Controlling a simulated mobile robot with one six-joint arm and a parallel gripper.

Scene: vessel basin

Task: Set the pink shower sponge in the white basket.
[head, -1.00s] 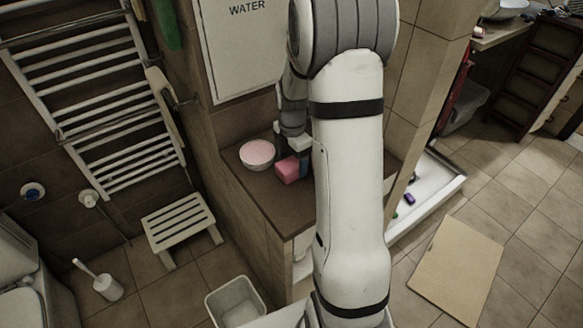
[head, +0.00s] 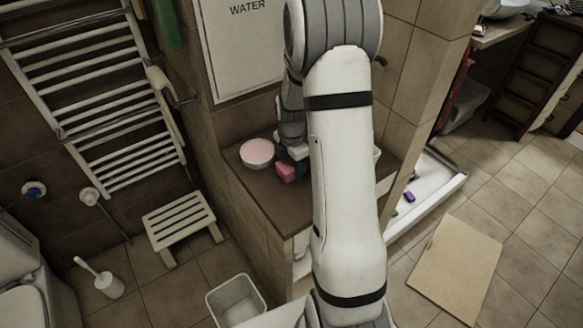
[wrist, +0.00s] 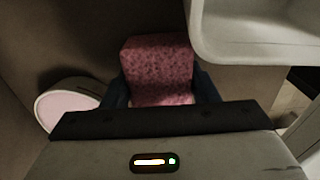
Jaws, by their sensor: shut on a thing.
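The pink shower sponge (head: 286,172) is a small block over the brown ledge in the head view. In the wrist view the sponge (wrist: 158,66) stands between the two dark fingers of my gripper (wrist: 160,92), which is shut on it. I cannot tell whether the sponge touches the ledge. A white, open container with a rounded rim, seemingly the white basket (wrist: 250,45), is close by at the upper right of the wrist view, to the right of the sponge. In the head view my arm hides most of it; a pale edge (head: 377,153) shows right of the arm.
A round bowl with a pink top (head: 257,152) stands on the ledge (head: 262,190) left of the sponge; it also shows in the wrist view (wrist: 66,106). A wall and white WATER panel (head: 243,55) rise behind. A pale bin (head: 236,302) and stool (head: 180,222) are on the floor.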

